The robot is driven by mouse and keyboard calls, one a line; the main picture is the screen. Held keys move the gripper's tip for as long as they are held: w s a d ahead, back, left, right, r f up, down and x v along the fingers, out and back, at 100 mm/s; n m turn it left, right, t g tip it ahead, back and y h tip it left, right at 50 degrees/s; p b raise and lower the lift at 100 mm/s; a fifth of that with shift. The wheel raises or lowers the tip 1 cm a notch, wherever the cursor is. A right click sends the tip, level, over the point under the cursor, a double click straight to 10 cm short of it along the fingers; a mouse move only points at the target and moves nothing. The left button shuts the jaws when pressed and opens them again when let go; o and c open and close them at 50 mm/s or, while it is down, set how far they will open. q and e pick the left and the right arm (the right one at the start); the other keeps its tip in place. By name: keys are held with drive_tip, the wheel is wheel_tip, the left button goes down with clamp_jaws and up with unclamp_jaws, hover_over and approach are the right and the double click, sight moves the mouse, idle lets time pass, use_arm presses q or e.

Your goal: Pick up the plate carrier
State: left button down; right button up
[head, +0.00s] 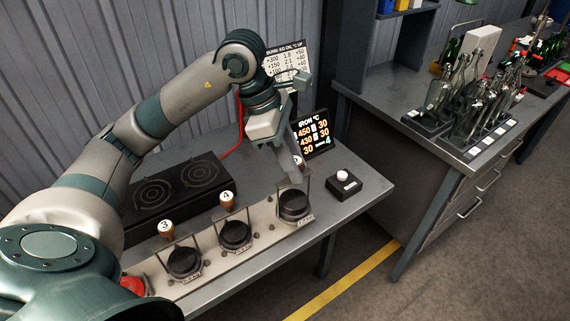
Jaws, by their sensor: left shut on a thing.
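My left gripper (294,176) reaches down over the right end of a long pale strip (211,247) on the metal table. It is shut on the thin upright frame at the rightmost round dark mould (294,207); I take this frame for the plate carrier (276,188). The fingertips and the grasp point are small and partly hidden. Two similar dark moulds with thin upright frames, the middle one (235,236) and the left one (184,263), stand along the strip. My right gripper is not in view.
Brown knobs marked 3 (166,229) and 4 (227,200) stand behind the moulds. A black double hotplate (178,187) is behind left. A black button box (342,184) and lit display (313,135) are to the right. Glass bottles (475,105) crowd a separate bench.

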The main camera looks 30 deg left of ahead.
use_arm(q)
drive_tip(key=s+d+r+b, duration=0.1)
drive_tip(key=s+d+r, duration=0.1)
drive_tip(key=d, duration=0.3)
drive_tip(key=shift+s+d+r, duration=0.2)
drive_tip(key=shift+d+r, duration=0.1)
drive_tip(key=shift+r, duration=0.6)
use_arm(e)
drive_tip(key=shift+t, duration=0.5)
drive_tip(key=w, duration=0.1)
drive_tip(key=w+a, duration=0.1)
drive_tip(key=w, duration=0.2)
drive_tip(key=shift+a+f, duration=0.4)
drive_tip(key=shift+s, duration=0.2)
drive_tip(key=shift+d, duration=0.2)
use_arm(q)
drive_tip(key=shift+m, duration=0.3)
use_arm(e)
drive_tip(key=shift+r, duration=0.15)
